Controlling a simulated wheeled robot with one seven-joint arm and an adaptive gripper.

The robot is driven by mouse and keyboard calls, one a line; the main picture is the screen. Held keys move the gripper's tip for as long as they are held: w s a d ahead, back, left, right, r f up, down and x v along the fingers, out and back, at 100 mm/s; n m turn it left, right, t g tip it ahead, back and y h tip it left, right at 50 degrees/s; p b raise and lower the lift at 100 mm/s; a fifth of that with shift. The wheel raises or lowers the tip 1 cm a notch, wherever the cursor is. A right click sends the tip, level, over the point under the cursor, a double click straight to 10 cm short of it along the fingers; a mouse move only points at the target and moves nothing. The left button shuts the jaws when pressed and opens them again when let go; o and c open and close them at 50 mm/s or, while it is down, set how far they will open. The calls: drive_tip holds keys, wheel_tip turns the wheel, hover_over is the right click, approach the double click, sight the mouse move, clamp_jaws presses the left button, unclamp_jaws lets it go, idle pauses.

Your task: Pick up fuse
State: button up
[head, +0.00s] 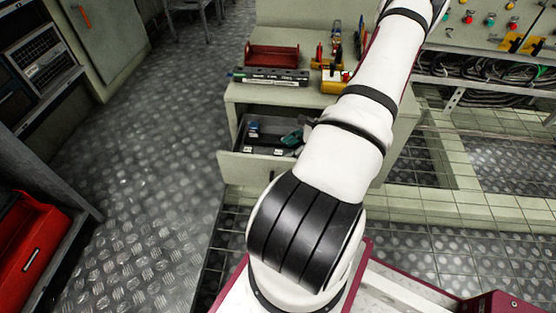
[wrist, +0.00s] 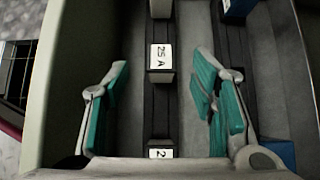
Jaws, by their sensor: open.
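The open drawer (head: 250,168) holds fuses. In the wrist view, a fuse with a white "25 A" label (wrist: 160,57) lies in a dark channel on the drawer floor. A second fuse with a partly cut-off label (wrist: 160,153) is nearer the bottom, and part of another (wrist: 160,8) shows at the top edge. My gripper (wrist: 163,88) is open and empty, with teal pads on either side of the channel, apart from the fuses. In the head view my gripper (head: 293,138) is over the drawer, partly hidden by my arm.
The drawer's pale wall (wrist: 95,40) is close on the left. Blue items (wrist: 281,152) lie on the right side. On the cabinet top are a red tray (head: 272,56), a dark level-like bar (head: 270,76) and yellow tools (head: 333,80). Open floor lies left.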

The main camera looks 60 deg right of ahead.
sight(280, 152)
drive_tip(key=shift+b+x, duration=1.25)
drive_tip(key=shift+x, duration=1.4)
clamp_jaws()
